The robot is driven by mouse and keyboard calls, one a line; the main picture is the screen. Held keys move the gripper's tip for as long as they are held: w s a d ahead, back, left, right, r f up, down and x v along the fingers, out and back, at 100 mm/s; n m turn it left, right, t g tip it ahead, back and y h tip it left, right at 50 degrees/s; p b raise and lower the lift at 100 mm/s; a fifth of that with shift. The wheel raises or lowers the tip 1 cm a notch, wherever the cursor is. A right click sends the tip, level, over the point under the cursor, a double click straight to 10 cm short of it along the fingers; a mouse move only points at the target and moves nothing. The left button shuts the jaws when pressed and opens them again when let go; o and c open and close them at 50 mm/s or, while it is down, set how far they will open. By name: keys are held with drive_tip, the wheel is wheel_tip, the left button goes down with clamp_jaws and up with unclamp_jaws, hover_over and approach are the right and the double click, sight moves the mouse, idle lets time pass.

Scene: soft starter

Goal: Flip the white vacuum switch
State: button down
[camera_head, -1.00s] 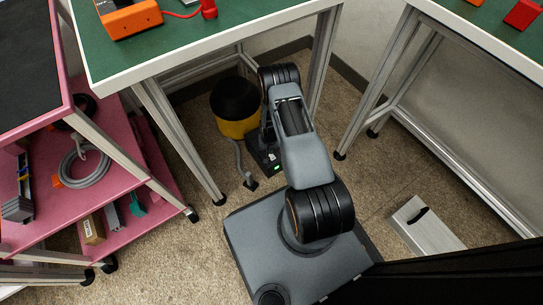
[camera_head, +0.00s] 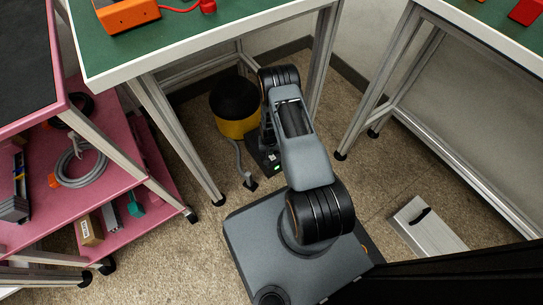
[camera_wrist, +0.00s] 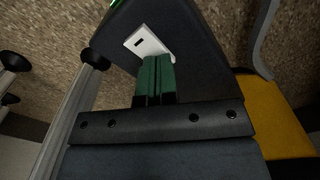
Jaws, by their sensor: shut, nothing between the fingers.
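The white switch (camera_wrist: 147,41), a small white plate with a dark slot, sits on the black box (camera_wrist: 190,35) in the wrist view. My gripper (camera_wrist: 157,60) is shut with its green fingers together and empty. The fingertips overlap the plate's lower right edge; I cannot tell whether they touch it. In the head view the black box (camera_head: 262,158) stands on the floor beside the yellow vacuum (camera_head: 236,107) with its black lid, and a green light shows on the box. My arm hides the gripper there. The vacuum's yellow body also shows in the wrist view (camera_wrist: 268,115).
Table legs (camera_head: 180,140) stand left of the box, under a green-topped table (camera_head: 180,40). A grey hose (camera_head: 240,163) lies on the floor beside the box. A pink cart (camera_head: 120,170) stands at left. A grey metal box (camera_head: 428,228) lies on the floor at right.

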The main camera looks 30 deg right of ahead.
drive_tip(key=shift+r+p, duration=2.45)
drive_tip(key=shift+r, duration=1)
